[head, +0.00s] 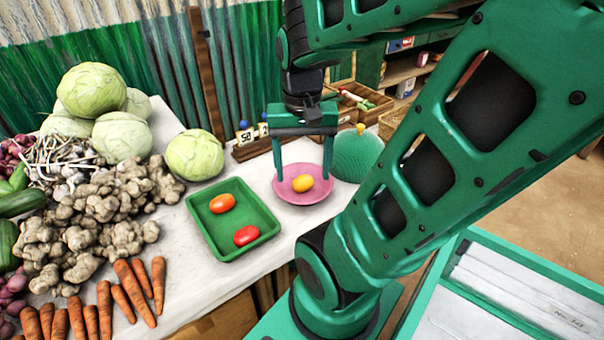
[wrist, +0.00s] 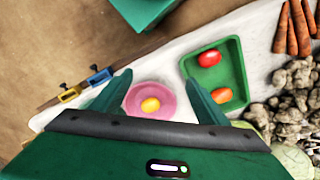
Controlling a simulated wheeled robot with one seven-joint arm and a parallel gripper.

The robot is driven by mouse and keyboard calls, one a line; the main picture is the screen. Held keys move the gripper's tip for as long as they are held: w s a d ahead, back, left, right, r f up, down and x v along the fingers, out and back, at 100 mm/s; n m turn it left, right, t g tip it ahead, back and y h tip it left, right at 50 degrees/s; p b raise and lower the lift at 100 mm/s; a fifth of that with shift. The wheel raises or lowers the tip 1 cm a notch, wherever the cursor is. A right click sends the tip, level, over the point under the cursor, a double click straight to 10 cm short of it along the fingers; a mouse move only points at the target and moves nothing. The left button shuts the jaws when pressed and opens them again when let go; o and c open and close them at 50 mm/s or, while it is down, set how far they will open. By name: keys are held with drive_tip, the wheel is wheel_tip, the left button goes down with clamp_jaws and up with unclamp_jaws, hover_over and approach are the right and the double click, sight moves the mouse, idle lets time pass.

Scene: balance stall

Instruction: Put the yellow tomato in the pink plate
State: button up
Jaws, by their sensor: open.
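The yellow tomato (head: 302,183) lies in the pink plate (head: 288,193) on the white table. In the wrist view the yellow tomato (wrist: 150,105) also sits inside the pink plate (wrist: 137,96). My gripper (head: 304,166) is open above the plate, its two fingers on either side of the tomato in the picture. In the wrist view my gripper (wrist: 158,82) has nothing between its fingers but the view of the plate below. I cannot tell its exact height above the tomato.
A green tray (head: 230,237) with an orange tomato (head: 222,203) and a red tomato (head: 246,235) stands left of the plate. A green dome-shaped thing (head: 357,155) stands just right of it. Cabbages, ginger and carrots fill the table's left side.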

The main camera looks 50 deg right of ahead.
drive_tip(key=s+a+n, duration=0.1)
drive_tip(key=s+n, duration=0.1)
drive_tip(key=n, duration=0.1)
drive_tip(key=shift+s+a, duration=0.15)
drive_tip(key=shift+a, duration=0.2)
